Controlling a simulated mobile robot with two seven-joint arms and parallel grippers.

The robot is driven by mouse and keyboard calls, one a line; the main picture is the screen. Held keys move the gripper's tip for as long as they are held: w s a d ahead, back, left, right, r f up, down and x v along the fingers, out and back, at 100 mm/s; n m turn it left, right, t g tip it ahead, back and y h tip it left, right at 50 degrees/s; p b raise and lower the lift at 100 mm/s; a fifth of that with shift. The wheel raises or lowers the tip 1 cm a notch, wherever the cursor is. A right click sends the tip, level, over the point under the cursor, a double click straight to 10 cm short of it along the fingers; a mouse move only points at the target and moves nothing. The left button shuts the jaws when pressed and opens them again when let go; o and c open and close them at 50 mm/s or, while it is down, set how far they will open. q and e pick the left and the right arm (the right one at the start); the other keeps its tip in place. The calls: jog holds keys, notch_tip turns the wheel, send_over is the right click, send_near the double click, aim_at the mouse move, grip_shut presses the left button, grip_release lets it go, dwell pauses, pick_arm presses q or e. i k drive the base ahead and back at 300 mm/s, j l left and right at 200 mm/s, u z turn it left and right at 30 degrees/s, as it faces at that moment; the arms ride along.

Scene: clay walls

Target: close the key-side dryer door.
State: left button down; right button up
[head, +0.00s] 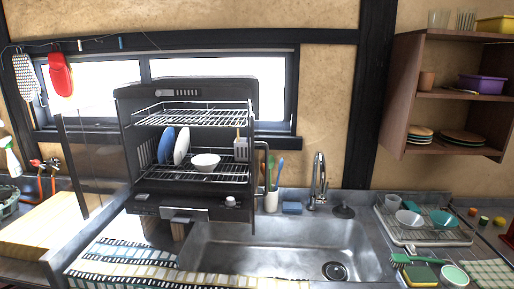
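The black dish dryer (190,87) stands behind the left part of the sink, its front open. Its wire racks hold a blue plate, a white plate and a white bowl (205,161). On its left, a see-through door panel (95,155) with a dark upright edge (75,165) stands swung outward. On its right, a narrow dark door (257,165) with a handle is seen nearly edge-on, also open. The lower front strip has a white knob (230,201). I cannot tell from the picture which door is the key-side one. Neither gripper is in view.
The steel sink (275,245) is in front. A utensil cup (271,201), blue sponge (292,208) and faucet (319,180) stand close to the right door. A dish rack (425,228) is at right. A patterned cloth (115,265) lies at front left.

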aim_at(92, 137)
jog(key=i+j, duration=0.1)
jog(key=j, duration=0.35)
jog(key=i+j, duration=0.1)
jog(key=j, duration=0.35)
jog(key=i+j, duration=0.15)
jog(key=j, duration=0.35)
jog(key=i+j, duration=0.1)
jog(key=j, duration=0.35)
jog(key=i+j, duration=0.1)
jog(key=j, duration=0.35)
jog(key=i+j, duration=0.1)
jog(key=j, duration=0.35)
jog(key=i+j, duration=0.15)
jog(key=j, duration=0.35)
jog(key=i+j, duration=0.1)
jog(key=j, duration=0.35)
jog(key=j+z, duration=0.3)
jog(key=i+j+z, duration=0.1)
jog(key=j+z, duration=0.2)
jog(key=z, duration=0.55)
jog(key=l+z, duration=0.1)
jog(key=l, duration=0.1)
